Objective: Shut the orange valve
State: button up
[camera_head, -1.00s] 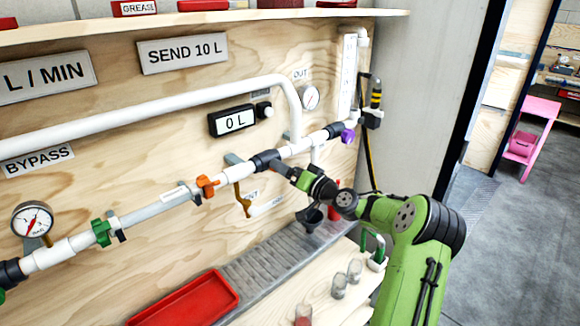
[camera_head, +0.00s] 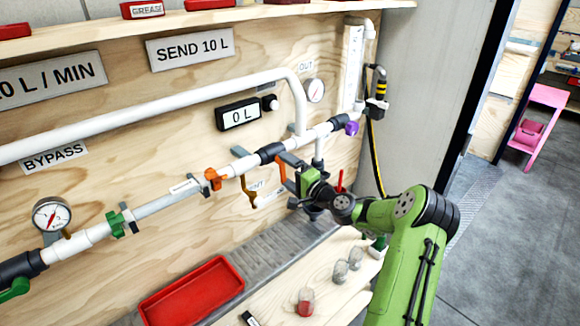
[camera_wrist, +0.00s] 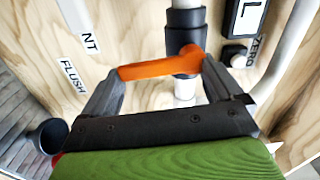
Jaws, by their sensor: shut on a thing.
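An orange valve lever (camera_head: 283,174) hangs down from a dark valve body on the white pipe, just left of my gripper (camera_head: 294,166). In the wrist view the orange lever (camera_wrist: 145,71) lies crosswise between the two grey fingers of my gripper (camera_wrist: 165,78), which is shut on it. The lever's right end meets a dark valve body (camera_wrist: 185,35) on a white pipe. My green wrist hides part of the area below. A second orange handle (camera_head: 214,180) sits on the main pipe farther left, apart from my gripper.
A purple handle (camera_head: 352,128) is to the right and a green handle (camera_head: 117,224) far left. A meter reading 0 L (camera_head: 238,116) is above. Below are a red tray (camera_head: 192,290), small jars (camera_head: 341,272) and a black funnel (camera_wrist: 48,137). Open floor lies at right.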

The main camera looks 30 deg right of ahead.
jog(key=shift+a+f+m, duration=0.1)
jog(key=shift+a+m, duration=0.05)
jog(key=shift+m, duration=0.35)
jog(key=o, duration=1.1)
jog(key=shift+o, duration=0.2)
jog(key=shift+s, duration=0.2)
jog(key=s+d, duration=0.2)
jog(key=s, duration=1.3)
jog(key=shift+s, duration=0.15)
jog(key=shift+d, duration=0.1)
